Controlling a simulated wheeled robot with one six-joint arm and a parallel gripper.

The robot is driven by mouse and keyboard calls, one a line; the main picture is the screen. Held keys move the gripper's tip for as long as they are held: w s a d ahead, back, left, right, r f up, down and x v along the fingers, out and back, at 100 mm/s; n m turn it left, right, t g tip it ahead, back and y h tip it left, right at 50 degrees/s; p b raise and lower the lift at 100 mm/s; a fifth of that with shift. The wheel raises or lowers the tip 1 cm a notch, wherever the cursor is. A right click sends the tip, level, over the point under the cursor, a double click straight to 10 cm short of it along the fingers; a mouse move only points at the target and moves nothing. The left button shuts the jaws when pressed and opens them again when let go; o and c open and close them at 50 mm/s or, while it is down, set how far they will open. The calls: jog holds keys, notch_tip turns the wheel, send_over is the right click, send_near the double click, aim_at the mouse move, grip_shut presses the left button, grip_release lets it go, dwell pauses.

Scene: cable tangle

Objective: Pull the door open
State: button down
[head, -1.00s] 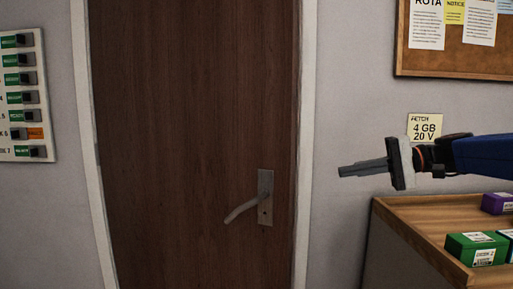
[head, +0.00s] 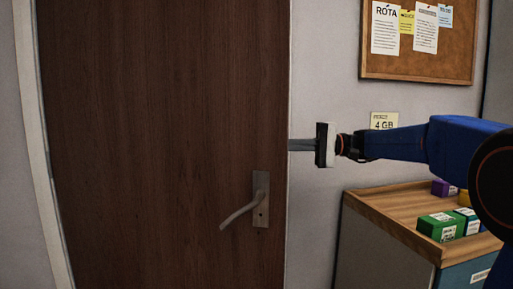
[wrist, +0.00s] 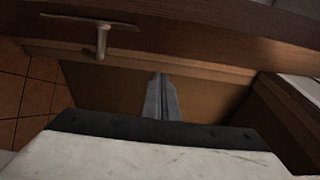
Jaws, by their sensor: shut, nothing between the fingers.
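The brown wooden door (head: 150,140) fills the left half of the head view. Its right edge stands in front of where the white frame showed earlier, so it looks ajar towards me. Its metal handle (head: 240,208) slopes down to the left, and the handle also shows in the wrist view (wrist: 101,38). My gripper (head: 296,145) is shut and empty, above and right of the handle. Its fingers point left and end at the door's right edge; I cannot tell whether the tips are touching it or hidden behind it. The shut fingers also show in the wrist view (wrist: 161,98).
A wooden-topped cabinet (head: 372,207) with a green box (head: 449,226) and other small boxes stands at the right, below my arm. Tiled floor (wrist: 30,92) shows in the wrist view.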

aim_at(249, 147)
jog(key=shift+s+a, duration=0.8)
jog(key=shift+a, duration=0.85)
jog(key=shift+s+a, duration=0.75)
jog(key=shift+a, duration=0.95)
jog(key=shift+s+a, duration=0.8)
jog(key=shift+a, duration=0.85)
